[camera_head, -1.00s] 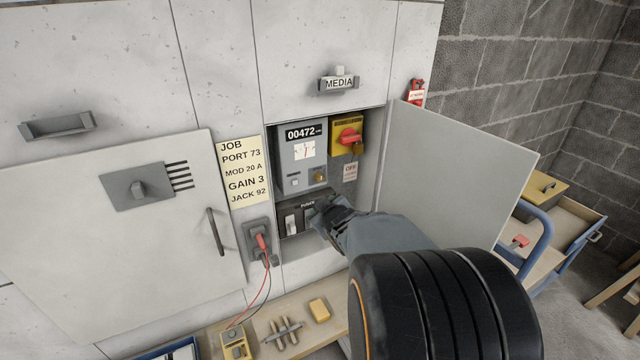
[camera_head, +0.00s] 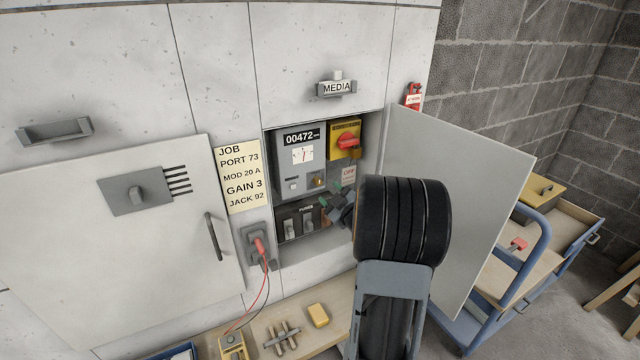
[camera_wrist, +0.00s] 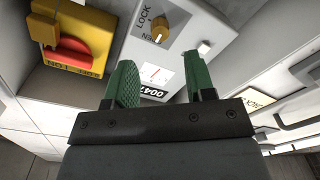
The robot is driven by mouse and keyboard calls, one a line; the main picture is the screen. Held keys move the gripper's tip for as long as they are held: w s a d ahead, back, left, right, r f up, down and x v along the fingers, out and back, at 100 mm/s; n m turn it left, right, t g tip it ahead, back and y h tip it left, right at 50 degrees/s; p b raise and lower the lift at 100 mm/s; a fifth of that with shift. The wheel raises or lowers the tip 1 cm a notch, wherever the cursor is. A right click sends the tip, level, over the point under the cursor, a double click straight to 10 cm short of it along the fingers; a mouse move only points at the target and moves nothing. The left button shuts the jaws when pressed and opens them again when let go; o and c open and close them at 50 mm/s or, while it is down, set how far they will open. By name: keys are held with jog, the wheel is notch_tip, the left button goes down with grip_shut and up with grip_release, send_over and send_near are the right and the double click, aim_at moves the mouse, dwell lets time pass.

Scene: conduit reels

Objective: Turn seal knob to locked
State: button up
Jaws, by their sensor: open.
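The seal knob (camera_wrist: 160,27) is a small brass knob on the grey meter panel, between the words LOCK and OPEN. Its pale mark lies on the side near OPEN in the wrist view, which is upside down. In the head view the knob (camera_head: 317,180) sits at the lower right of the meter face (camera_head: 303,155). My gripper (camera_wrist: 163,75) is open and empty, with two green fingers apart. The knob shows beyond the gap between the fingertips, not touched. In the head view my gripper (camera_head: 331,194) is just below and right of the knob.
A yellow plate with a red rotary switch (camera_head: 347,141) and a brass padlock are up and right of the knob. Black power switches (camera_head: 291,229) sit below. The open cabinet door (camera_head: 450,190) stands to the right of my arm.

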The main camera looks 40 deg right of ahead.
aim_at(319, 183)
jog(key=w, duration=0.4)
jog(key=w+p, duration=0.1)
jog(key=w, duration=0.1)
jog(key=shift+w+d, duration=0.3)
jog(key=shift+c, duration=0.4)
